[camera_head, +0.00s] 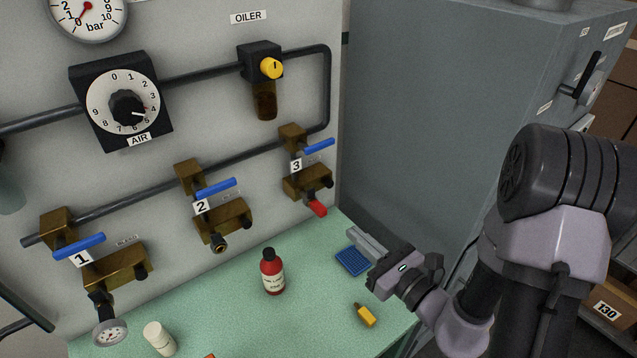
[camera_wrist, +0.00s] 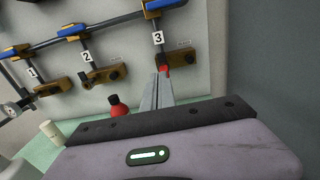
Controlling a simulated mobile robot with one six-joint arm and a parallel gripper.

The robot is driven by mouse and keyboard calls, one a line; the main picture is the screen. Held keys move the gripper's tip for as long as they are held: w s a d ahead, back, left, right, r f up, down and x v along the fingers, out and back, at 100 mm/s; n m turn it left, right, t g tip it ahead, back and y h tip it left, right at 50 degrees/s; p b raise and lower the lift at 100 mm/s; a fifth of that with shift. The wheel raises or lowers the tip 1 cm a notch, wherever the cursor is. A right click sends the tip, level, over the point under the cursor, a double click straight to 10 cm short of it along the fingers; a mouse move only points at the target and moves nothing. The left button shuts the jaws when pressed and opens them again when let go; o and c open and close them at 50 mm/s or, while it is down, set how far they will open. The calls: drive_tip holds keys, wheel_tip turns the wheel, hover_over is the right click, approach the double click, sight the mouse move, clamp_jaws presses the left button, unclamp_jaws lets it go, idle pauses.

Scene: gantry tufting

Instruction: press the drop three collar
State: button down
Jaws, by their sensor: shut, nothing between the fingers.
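Drop three is a brass block (camera_head: 306,183) labelled 3 on the grey panel, with a blue lever (camera_head: 319,146). A red collar (camera_head: 318,208) sticks out at its lower front. My gripper (camera_head: 350,231) is shut and empty, its fingers together, to the right of and below the red collar and apart from it in the head view. In the wrist view the closed fingers (camera_wrist: 160,84) point up towards the red collar (camera_wrist: 163,69), which shows just past their tips. Drop three's brass block (camera_wrist: 177,59) is also seen there, slightly right of the fingertips.
Drop two (camera_head: 219,218) and drop one (camera_head: 115,268) are to the left. A red bottle (camera_head: 272,275), a white bottle (camera_head: 159,338), a blue tray (camera_head: 352,261) and a yellow item (camera_head: 365,315) are on the green bench (camera_head: 235,310). A grey cabinet (camera_head: 430,110) stands at right.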

sight(312, 194)
drive_tip(key=shift+d+f, duration=0.15)
drive_tip(key=x, duration=1.3)
drive_tip(key=shift+w+f, duration=0.1)
drive_tip(key=shift+w, duration=0.3)
drive_tip(key=shift+w+a, duration=0.15)
drive_tip(key=shift+a, duration=0.05)
